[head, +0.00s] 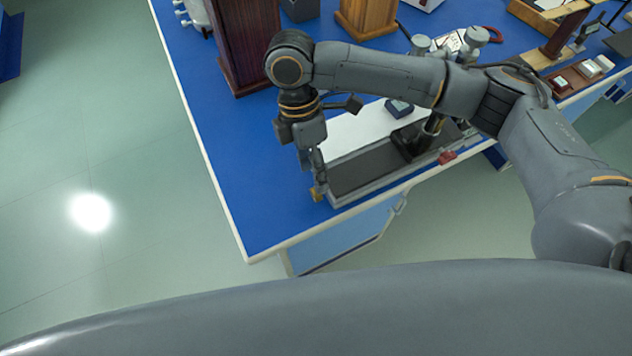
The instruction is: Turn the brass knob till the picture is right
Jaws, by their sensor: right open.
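The small brass knob (317,195) sits at the left front end of a grey rail-like bench (372,168) on the blue table. My right gripper (316,178) points down from above, with its fingers right at the knob. The fingers partly cover the knob, and I cannot tell whether they touch it. No clear picture or screen image shows in this view. My left gripper is out of view.
A dark red wooden box (250,45) and a lighter wooden block (367,15) stand behind my right arm. A white sheet (350,130) lies behind the bench. A red piece (447,157) is at its right front. The blue tabletop (250,190) is clear to the left.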

